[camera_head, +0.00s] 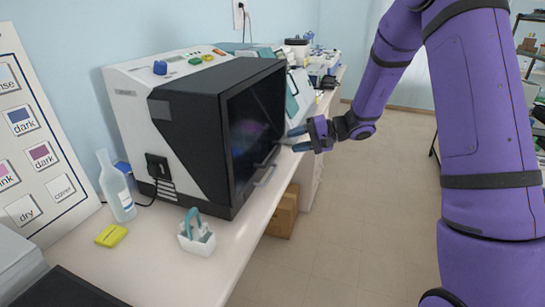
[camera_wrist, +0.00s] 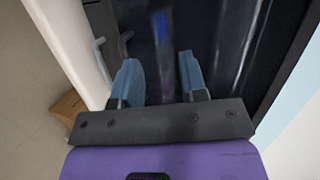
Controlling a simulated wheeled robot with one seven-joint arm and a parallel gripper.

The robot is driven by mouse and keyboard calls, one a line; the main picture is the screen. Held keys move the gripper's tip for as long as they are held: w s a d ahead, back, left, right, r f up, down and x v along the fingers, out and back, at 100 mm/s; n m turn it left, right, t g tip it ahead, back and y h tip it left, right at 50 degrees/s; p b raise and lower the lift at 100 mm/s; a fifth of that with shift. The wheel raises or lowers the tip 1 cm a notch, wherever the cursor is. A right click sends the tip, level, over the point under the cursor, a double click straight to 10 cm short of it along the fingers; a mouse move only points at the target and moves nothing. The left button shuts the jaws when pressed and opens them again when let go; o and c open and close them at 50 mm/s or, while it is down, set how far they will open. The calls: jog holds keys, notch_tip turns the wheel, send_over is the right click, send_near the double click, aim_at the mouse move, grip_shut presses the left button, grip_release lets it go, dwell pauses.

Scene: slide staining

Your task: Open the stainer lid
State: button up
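The stainer (camera_head: 140,105) is a white and black box-shaped machine on the bench. Its dark glossy lid (camera_head: 255,125) faces right and looks closed. A grey bar handle (camera_head: 266,174) runs along the lid's lower edge. My gripper (camera_head: 293,140) is beside the lid, above and to the right of the handle. In the wrist view my gripper (camera_wrist: 160,62) has its two blue fingers apart with nothing between them. The dark lid (camera_wrist: 225,45) fills the space ahead, and a curved grey handle (camera_wrist: 124,44) shows left of the fingers.
A small white caddy with a blue handle (camera_head: 197,238), a yellow block (camera_head: 111,236) and a clear bottle (camera_head: 117,188) stand in front of the stainer. Other equipment (camera_head: 318,62) stands behind it. A cardboard box (camera_head: 283,212) is on the floor.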

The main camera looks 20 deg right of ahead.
aim_at(273, 154)
jog(key=w+d+f+m+t, duration=0.3)
jog(key=w+d+f+t, duration=0.15)
jog(key=w+f, duration=0.4)
jog(key=shift+h, duration=0.3)
jog(key=x, duration=0.3)
jog(key=s+f+x, duration=0.1)
jog(key=x, duration=0.5)
jog(key=shift+a+f, duration=0.35)
jog(key=shift+a, duration=0.25)
jog(key=shift+s, duration=0.1)
grip_shut()
